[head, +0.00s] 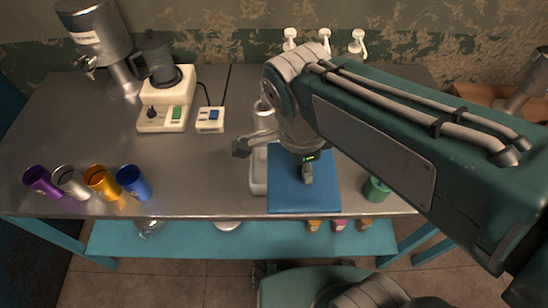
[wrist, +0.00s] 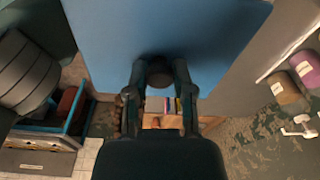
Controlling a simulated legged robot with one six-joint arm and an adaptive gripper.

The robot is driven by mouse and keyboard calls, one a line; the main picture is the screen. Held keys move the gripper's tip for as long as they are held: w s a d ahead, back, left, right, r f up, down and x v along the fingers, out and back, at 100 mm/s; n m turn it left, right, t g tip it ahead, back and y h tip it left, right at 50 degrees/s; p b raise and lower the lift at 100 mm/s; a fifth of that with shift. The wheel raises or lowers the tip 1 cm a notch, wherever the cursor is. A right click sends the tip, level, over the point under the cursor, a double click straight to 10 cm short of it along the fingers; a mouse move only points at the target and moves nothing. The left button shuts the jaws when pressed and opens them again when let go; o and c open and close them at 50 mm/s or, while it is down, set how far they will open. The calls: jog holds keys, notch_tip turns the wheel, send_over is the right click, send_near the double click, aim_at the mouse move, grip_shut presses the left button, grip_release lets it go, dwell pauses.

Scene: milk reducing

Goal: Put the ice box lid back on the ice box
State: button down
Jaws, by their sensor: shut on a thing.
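The flat blue square lid (head: 285,197) shows in the head view at the front middle of the table, below my arm. It fills the upper middle of the wrist view (wrist: 215,40). My gripper (wrist: 158,78) is shut on the lid's dark round knob, with a finger on each side. In the head view my gripper (head: 307,174) is over the lid's middle. The grey ice box (head: 258,172) shows only as a strip along the lid's left side; the rest is hidden. I cannot tell the gap in height between lid and box.
A green cup (head: 376,189) stands close right of the lid. A blender (head: 166,95) and switch box (head: 210,119) are behind. The left-centre table is clear.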

jog(key=shift+w+a+f, duration=0.85)
jog(key=shift+w+f, duration=1.3)
jog(key=shift+w+a+f, duration=0.8)
jog(key=shift+w+f, duration=1.35)
jog(key=shift+f, duration=0.05)
jog(key=shift+w+a+f, duration=0.85)
jog(key=shift+w+f, duration=1.3)
jog(key=shift+f, duration=0.6)
jog(key=shift+c, duration=2.4)
grip_release()
